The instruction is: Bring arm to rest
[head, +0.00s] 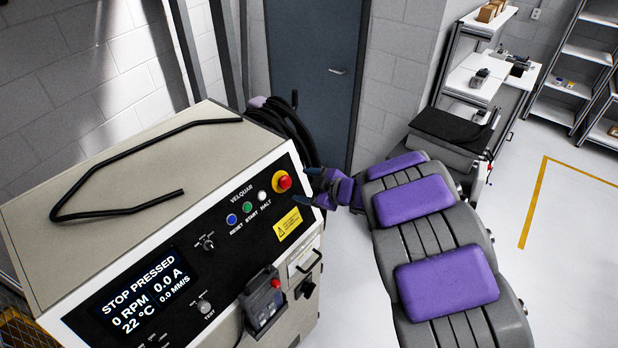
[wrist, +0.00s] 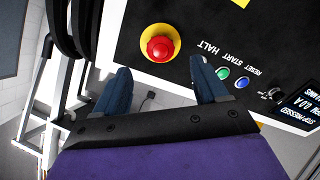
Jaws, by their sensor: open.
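My gripper (head: 310,186) is at the right edge of the machine's black control panel, just right of the red stop button (head: 284,181) on its yellow base. In the wrist view my gripper (wrist: 161,70) has its two dark fingers apart with nothing between them. The red stop button (wrist: 160,47) lies beyond the fingertips there, and I see no finger on it. My arm (head: 440,240), grey with purple pads, reaches in from the lower right. The display (head: 138,293) reads STOP PRESSED, 0 RPM, 0.0 A.
The machine (head: 120,180) fills the left, with a bent black handle on top and a pendant (head: 262,300) on its front. Black cables (head: 290,125) hang at its far corner. A dark cart (head: 450,130) and shelves stand at the back right. The right floor is clear.

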